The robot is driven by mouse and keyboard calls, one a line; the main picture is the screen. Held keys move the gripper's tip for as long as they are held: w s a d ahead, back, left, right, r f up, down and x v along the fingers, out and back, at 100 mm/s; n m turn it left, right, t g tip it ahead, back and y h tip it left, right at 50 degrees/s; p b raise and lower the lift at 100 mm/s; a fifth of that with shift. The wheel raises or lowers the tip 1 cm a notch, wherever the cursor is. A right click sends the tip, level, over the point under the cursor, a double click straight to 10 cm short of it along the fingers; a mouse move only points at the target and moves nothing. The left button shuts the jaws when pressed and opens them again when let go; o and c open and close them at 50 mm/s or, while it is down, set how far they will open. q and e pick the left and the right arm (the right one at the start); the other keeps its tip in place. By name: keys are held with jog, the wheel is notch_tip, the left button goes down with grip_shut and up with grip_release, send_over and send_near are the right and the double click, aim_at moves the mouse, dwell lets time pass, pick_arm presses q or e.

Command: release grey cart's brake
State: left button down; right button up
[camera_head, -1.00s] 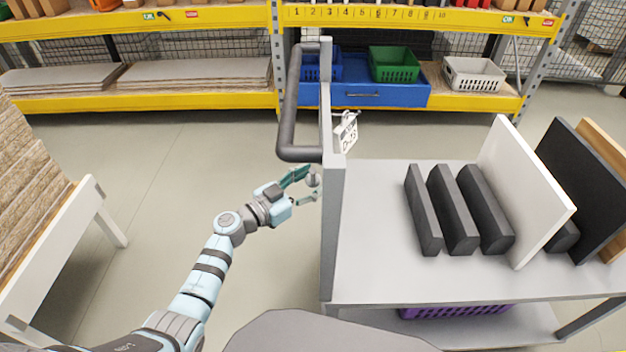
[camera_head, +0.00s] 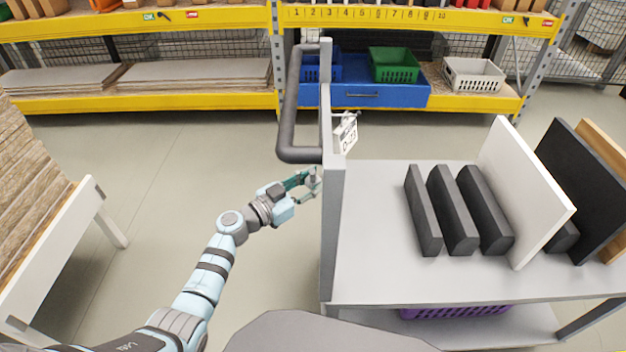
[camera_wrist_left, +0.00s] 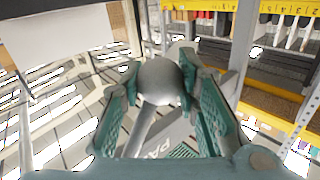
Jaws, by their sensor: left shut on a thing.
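The grey cart (camera_head: 385,275) stands at the right in the head view, with a dark grey push handle (camera_head: 287,110) on its left end post. The brake lever has a round grey knob (camera_wrist_left: 160,80), seen in the left wrist view with its rod running down between my fingers. My left gripper (camera_head: 314,184) is beside the cart's end post, below the push handle. In the left wrist view the green fingers (camera_wrist_left: 165,100) lie on both sides of the knob and are shut on it. My right gripper is not in view.
Black blocks (camera_head: 455,210) and a white panel (camera_head: 525,190) stand on the cart. A yellow shelf rack (camera_head: 200,100) with bins is behind. A white-legged stand (camera_head: 50,255) with boards is at the left. Floor between it and the cart is clear.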

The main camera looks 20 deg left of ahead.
pick_arm(q)
jog(key=shift+s+d+f+g+p, duration=0.15)
jog(key=shift+s+g+p, duration=0.15)
jog(key=shift+p, duration=0.15)
jog(key=s+d+n+g+y+p, duration=0.1)
jog(key=s+d+n+g+p, duration=0.3)
jog(key=s+p, duration=1.2)
jog(key=shift+r+n+g+p, duration=0.25)
jog(key=shift+n+g+p, duration=1.95)
jog(key=shift+g+p, duration=0.55)
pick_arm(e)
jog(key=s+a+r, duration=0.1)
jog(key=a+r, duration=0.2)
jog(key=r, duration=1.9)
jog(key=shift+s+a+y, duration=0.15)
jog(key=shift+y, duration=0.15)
pick_arm(q)
jog(key=shift+s, duration=0.15)
jog(key=c, duration=1.2)
grip_release()
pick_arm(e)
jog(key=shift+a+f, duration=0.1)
